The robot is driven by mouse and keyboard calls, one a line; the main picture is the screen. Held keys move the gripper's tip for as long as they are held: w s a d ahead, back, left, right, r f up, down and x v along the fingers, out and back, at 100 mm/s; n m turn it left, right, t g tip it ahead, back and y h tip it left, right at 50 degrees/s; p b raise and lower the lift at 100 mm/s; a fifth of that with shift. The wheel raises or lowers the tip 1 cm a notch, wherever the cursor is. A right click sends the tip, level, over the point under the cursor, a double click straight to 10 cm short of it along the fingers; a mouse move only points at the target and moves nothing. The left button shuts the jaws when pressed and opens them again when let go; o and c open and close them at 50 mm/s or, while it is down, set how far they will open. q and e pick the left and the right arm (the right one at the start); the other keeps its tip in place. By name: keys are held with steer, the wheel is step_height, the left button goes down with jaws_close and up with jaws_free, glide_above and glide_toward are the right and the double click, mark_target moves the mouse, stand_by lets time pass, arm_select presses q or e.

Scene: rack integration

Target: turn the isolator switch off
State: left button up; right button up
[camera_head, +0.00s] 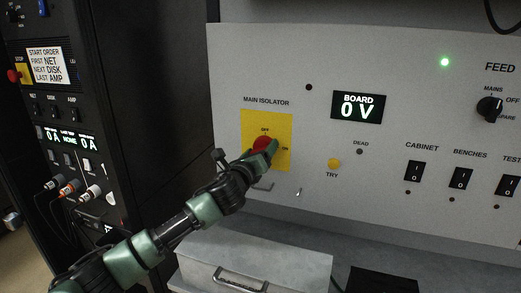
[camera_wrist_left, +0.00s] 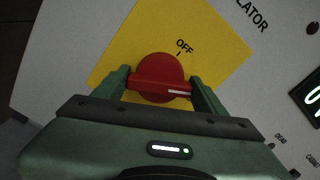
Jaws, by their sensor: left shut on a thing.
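The isolator switch is a red round knob (camera_head: 263,142) with a raised bar handle, on a yellow plate (camera_head: 249,120) under the label MAIN ISOLATOR. OFF is printed above the knob and ON to its right. My left gripper (camera_head: 266,151) is at the knob and hides part of it. In the left wrist view, the fingers of my left gripper (camera_wrist_left: 158,84) are on both ends of the red knob's (camera_wrist_left: 157,66) handle. The white mark on the handle points right, away from the OFF tick. My right gripper is in neither view.
The BOARD display (camera_head: 357,107) reads 0 V. A yellow TRY button (camera_head: 334,164), black rocker switches (camera_head: 415,171) and a MAINS selector (camera_head: 489,108) are on the grey panel. A green lamp (camera_head: 445,62) is lit. A grey box with a handle (camera_head: 262,258) stands below. A black rack is at left.

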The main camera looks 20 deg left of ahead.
arm_select(q)
steer(key=n, duration=0.6)
steer(key=shift+n, duration=0.3)
steer(key=n, duration=0.5)
steer(key=shift+f, duration=0.15)
steer(key=shift+n, duration=0.4)
steer(key=o, duration=1.4)
steer(key=shift+c, duration=0.2)
steer(key=s+b, duration=0.2)
steer(key=s, duration=0.5)
steer(key=shift+s+a, duration=0.2)
steer(key=shift+s, duration=0.2)
